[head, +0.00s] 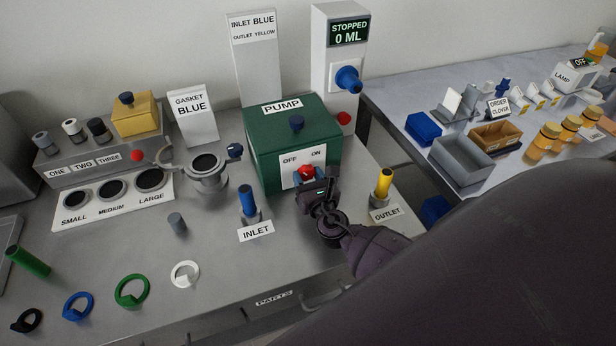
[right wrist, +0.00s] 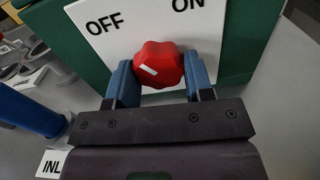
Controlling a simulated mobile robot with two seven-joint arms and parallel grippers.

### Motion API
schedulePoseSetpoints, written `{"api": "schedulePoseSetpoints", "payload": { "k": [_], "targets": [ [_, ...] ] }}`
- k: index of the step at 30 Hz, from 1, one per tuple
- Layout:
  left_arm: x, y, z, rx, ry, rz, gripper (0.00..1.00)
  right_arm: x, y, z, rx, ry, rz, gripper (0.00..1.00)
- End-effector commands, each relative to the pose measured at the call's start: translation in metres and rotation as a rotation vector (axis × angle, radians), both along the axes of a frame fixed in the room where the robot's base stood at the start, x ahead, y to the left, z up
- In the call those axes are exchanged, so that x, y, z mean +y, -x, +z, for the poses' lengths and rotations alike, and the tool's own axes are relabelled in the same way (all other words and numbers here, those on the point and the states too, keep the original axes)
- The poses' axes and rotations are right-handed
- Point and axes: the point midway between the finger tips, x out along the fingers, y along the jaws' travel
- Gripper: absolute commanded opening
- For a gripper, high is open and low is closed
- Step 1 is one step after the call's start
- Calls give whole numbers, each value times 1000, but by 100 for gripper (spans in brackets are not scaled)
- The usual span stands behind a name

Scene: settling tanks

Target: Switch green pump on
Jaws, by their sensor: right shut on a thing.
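The green pump (head: 265,150) is a box with a PUMP label on top and a blue knob on its lid. Its white front plate (right wrist: 110,50) reads OFF on the left and ON on the right. A red knob (head: 306,173) sits on this plate; it also shows in the right wrist view (right wrist: 158,64). The knob's white mark points to the left, toward the OFF side. My right gripper (head: 312,182) is shut on the red knob, with one blue finger on each side of it. My left gripper is not in view.
A blue INLET post (head: 249,204) stands left of my right gripper and a yellow OUTLET post (head: 382,187) stands right of it. A display (head: 349,32) behind the pump reads STOPPED 0 ML. Coloured gaskets (head: 132,290) lie along the front edge.

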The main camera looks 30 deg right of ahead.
Motion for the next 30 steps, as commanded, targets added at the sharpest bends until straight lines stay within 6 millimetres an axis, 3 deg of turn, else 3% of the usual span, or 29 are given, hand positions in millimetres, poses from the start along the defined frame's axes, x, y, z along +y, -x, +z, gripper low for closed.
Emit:
{"api": "schedulePoseSetpoints", "payload": {
  "k": [14, 30],
  "targets": [
    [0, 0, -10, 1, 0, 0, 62, 0, 0, -2, -27, -111, -1, 24],
    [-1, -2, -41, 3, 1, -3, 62, 3, 0, -2, -138, -581, -1, 24]
  ]
}}
